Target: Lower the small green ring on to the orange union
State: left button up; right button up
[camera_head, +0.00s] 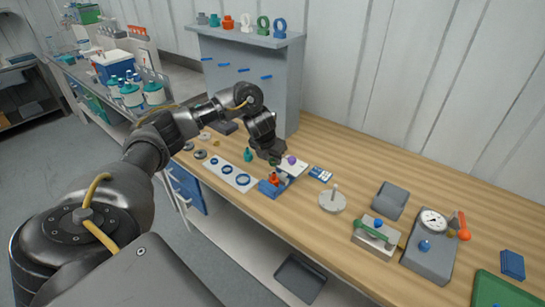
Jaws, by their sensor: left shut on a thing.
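My left gripper (276,158) reaches over the table from the left, fingers down, just behind the orange union. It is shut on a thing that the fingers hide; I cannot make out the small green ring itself. The orange union (274,179) sits in a small blue holder (267,188) near the table's front edge. The gripper is close above and behind it; I cannot tell the exact gap. My right gripper is not in view.
Beside the union stands a white plate (294,168) with a purple knob (292,160). A white strip with blue rings (228,169) lies left, a teal piece (248,155) behind it. A grey disc with a pin (332,201) and a gauge box (430,245) stand right. A grey panel (240,75) rises behind.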

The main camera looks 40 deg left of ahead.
aim_at(273, 174)
pick_arm(q)
jog(key=shift+f, duration=0.15)
notch_tip(273, 174, down, 4)
jog(key=b, duration=0.4)
jog(key=shift+f+b, duration=1.3)
jog(key=shift+f, duration=0.45)
jog(key=o, duration=1)
